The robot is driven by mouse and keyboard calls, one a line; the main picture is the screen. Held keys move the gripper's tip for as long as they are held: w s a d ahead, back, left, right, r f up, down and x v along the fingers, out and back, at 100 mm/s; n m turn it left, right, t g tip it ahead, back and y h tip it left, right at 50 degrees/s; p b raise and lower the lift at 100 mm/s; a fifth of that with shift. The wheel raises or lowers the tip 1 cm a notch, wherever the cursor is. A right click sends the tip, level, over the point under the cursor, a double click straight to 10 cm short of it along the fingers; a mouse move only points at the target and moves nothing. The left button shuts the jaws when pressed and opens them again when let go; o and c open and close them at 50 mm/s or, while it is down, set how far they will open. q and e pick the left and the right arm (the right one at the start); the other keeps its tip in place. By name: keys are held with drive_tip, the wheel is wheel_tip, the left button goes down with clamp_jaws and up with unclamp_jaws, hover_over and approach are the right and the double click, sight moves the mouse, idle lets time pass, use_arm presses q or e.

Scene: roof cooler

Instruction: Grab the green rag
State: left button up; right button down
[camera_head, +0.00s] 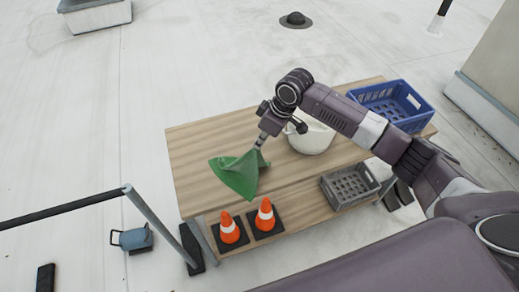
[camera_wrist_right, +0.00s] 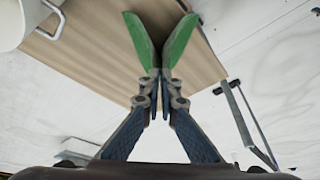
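The green rag (camera_head: 240,172) hangs bunched from my right gripper (camera_head: 260,143) over the left part of the wooden table (camera_head: 200,143). Its lower part spreads out to the left and down. I cannot tell whether its lower edge touches the tabletop. In the right wrist view, the fingers of my right gripper (camera_wrist_right: 154,82) come together, and the green rag (camera_wrist_right: 180,40) shows as two green flaps beyond the fingertips. The right gripper is shut on the rag. My left gripper is not in view.
A white pot (camera_head: 313,138) stands on the table behind my right forearm. A blue crate (camera_head: 411,113) is at the table's right end. Two orange cones (camera_head: 229,229) and a grey crate (camera_head: 349,186) are at the front, lower. A metal rail (camera_head: 160,228) stands left.

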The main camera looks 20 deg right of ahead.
wheel_tip(320, 180, up, 18)
idle(0.5)
